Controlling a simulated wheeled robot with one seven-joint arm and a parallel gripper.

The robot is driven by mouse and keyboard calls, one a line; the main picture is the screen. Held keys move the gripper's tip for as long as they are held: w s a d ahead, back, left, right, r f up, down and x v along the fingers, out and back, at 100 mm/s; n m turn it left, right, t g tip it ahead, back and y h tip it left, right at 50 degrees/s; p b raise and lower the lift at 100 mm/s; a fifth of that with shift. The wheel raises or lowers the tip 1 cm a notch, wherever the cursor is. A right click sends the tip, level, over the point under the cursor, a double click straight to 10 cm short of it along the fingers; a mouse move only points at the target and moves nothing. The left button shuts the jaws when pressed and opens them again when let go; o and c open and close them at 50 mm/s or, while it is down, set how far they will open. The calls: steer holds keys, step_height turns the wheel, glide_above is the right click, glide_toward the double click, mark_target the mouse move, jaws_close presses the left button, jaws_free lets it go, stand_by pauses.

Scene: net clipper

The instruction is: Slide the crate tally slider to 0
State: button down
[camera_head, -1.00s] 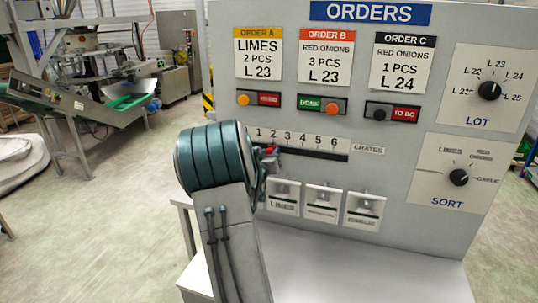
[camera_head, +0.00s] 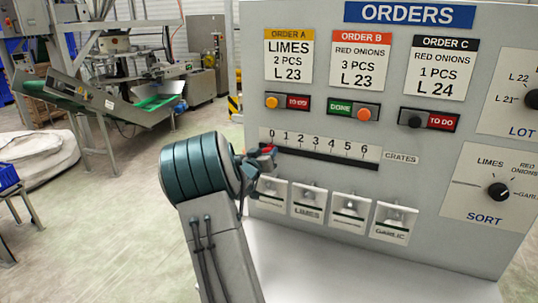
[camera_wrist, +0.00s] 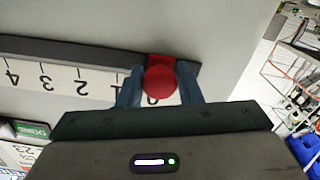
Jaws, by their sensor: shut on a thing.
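The crate tally slider has a red knob (camera_wrist: 160,80) on a dark horizontal track (camera_head: 325,158) under a scale marked 0 to 6. The knob also shows in the head view (camera_head: 267,149), at the left end of the track near the 0 mark. In the wrist view my gripper (camera_wrist: 160,85) has a blue finger on each side of the knob and is shut on it. The 0 digit is partly hidden behind the knob in the wrist view. In the head view my gripper (camera_head: 256,160) is seen side-on at the board and its fingers are hard to make out.
Below the track hang several small holders (camera_head: 306,201), close under my gripper. Order cards and status switches (camera_head: 353,110) sit above it. The LOT and SORT knobs (camera_head: 498,191) are at the right. Open floor (camera_head: 110,220) lies to the left.

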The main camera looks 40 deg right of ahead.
steer(key=shift+w+a+r, duration=0.1)
steer(key=shift+w, duration=0.1)
steer(key=c, duration=1.3)
jaws_free()
steer(key=shift+o, duration=1.2)
steer(key=shift+w+a, duration=0.1)
steer(key=b+v, duration=0.3)
steer(key=v, duration=1)
steer(key=shift+s+a, duration=0.25)
steer(key=shift+a, duration=0.05)
